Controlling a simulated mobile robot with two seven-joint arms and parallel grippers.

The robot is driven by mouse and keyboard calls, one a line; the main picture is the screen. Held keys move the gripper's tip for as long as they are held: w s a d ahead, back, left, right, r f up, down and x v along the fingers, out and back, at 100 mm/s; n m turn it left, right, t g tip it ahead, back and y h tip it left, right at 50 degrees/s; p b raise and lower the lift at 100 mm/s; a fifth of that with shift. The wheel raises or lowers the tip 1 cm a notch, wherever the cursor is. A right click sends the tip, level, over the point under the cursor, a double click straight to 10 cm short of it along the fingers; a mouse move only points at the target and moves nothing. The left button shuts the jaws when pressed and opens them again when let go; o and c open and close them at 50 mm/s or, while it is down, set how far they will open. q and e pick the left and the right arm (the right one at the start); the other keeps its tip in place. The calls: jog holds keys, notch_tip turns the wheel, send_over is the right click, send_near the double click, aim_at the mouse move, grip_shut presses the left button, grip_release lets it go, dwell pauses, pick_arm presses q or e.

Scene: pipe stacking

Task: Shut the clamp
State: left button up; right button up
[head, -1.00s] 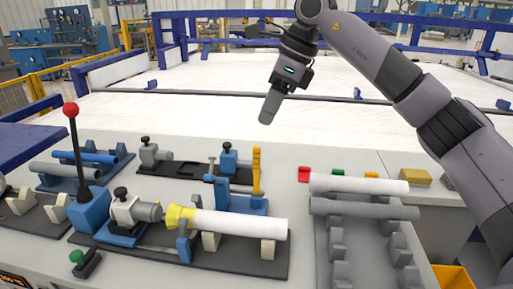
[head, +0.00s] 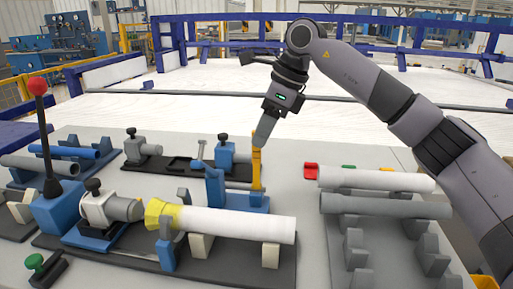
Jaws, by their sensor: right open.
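The clamp (head: 243,200) has a blue base and an upright yellow handle (head: 257,170), and stands behind the white pipe in the middle of the bench. Its blue arm (head: 211,184) is on the left side, raised above the base. My right gripper (head: 263,135) is open and points down at the top of the yellow handle. Its fingers overlap the handle's tip in the picture; I cannot tell whether they touch. My left gripper is out of view.
A white pipe (head: 250,226) with a yellow end lies on supports in front of the clamp. A red-knobbed lever (head: 43,120) stands at the left. A white pipe (head: 375,180) and a grey pipe (head: 385,207) lie on the rack at the right.

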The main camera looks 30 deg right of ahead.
aim_at(256, 162)
jog(key=shift+x, duration=2)
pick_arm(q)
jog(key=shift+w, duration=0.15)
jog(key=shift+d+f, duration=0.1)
pick_arm(e)
grip_shut()
